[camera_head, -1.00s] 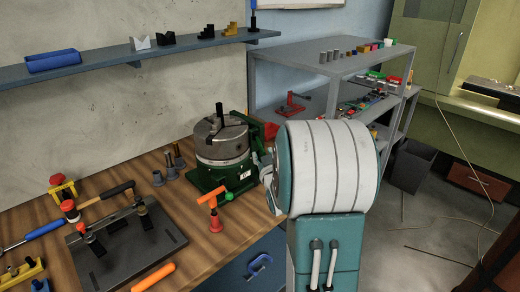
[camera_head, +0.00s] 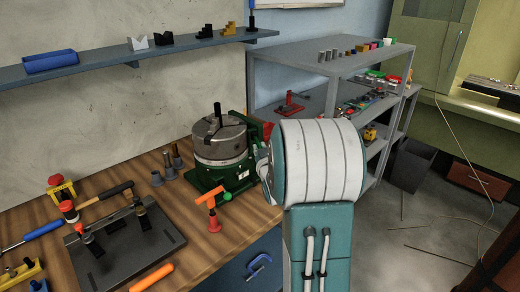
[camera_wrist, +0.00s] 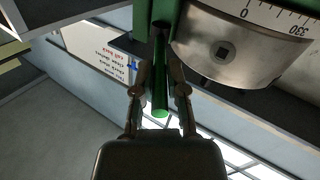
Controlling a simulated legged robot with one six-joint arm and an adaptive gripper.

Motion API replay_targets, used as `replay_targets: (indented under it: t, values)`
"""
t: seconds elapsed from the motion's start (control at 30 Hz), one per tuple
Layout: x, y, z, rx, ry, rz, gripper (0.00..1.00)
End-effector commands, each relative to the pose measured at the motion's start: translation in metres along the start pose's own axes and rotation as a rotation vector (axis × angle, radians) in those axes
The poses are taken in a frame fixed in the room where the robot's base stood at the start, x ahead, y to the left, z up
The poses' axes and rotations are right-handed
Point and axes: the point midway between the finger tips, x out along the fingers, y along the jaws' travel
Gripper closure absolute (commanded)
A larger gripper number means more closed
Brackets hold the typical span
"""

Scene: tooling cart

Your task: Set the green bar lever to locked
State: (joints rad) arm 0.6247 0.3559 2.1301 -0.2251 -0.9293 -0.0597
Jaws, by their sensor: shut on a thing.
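The green bar lever (camera_wrist: 160,95) shows in the wrist view as a green rod running down from the green housing beside the round graduated dial. My gripper (camera_wrist: 160,78) has one finger on each side of the bar and is shut on it. In the head view the chuck (camera_head: 221,138) sits on its green base (camera_head: 232,176) on the bench. My arm stands at its right side and hides the lever and my fingers there. The lock markings of the lever cannot be made out.
An orange T-handle (camera_head: 212,204) stands just in front of the green base. A dark fixture plate (camera_head: 125,243) with clamps lies to the left on the wooden bench. A grey shelf rack (camera_head: 312,68) stands behind my arm.

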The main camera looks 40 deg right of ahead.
Motion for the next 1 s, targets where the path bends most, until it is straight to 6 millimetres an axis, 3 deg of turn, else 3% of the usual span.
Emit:
replay_targets:
  t: [0.47,1.0]
  values:
    - [0.001,0.011,0.004,-0.001,0.017,-0.11,1.0]
    - [0.011,0.041,0.011,0.001,0.09,-0.477,1.0]
